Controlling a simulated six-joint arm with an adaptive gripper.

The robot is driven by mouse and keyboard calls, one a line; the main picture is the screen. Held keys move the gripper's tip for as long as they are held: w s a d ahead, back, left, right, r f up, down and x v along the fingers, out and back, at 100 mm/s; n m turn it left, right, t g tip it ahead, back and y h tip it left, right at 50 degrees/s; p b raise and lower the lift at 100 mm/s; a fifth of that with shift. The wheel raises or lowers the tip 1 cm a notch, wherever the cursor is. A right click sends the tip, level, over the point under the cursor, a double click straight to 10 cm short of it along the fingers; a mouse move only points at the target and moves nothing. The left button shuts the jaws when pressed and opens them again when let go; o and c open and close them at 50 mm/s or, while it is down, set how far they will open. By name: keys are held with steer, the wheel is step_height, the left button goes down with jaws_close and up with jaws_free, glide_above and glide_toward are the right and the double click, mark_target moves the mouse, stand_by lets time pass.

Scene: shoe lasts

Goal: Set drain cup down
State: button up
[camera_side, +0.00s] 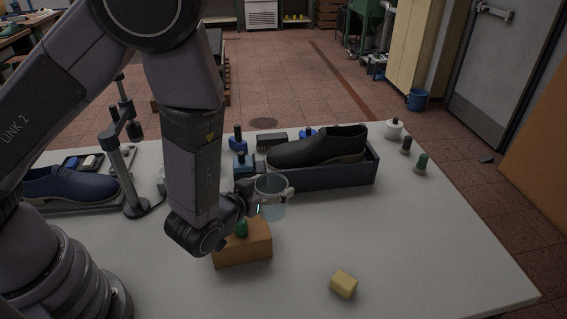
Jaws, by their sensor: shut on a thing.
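The drain cup (271,207) is a clear, pale bluish cup. It looks upright. My gripper (284,188) is shut on it from the left, with a finger showing along the cup's right side near the rim. The cup is in front of the dark tray and to the upper right of the orange-brown block. I cannot tell from this one view whether its base touches the table (420,235). The far finger is partly hidden by the cup and my wrist.
A black shoe (318,146) sits in a dark tray (350,179) behind the cup. An orange-brown block (243,250) with a green-topped piece (242,229) stands close in front. A yellow block (343,284) lies at the front. A metal stand (127,165) and blue shoe (70,184) are left.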

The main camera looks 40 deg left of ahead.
steer(key=shift+w+a+f, duration=0.1)
steer(key=shift+w+a, duration=0.05)
steer(key=shift+a, duration=0.05)
steer(key=shift+w+d+f, duration=1)
steer(key=shift+w+f, duration=1)
steer(key=shift+f, duration=0.1)
steer(key=shift+w+d+f, duration=0.95)
steer(key=shift+w+f, duration=1)
steer(key=shift+f, duration=0.2)
steer(key=shift+w+d+f, duration=1)
steer(key=shift+w+f, duration=1)
steer(key=shift+f, duration=0.1)
steer(key=shift+y, duration=0.4)
steer(key=shift+f, duration=0.15)
steer(key=o, duration=1)
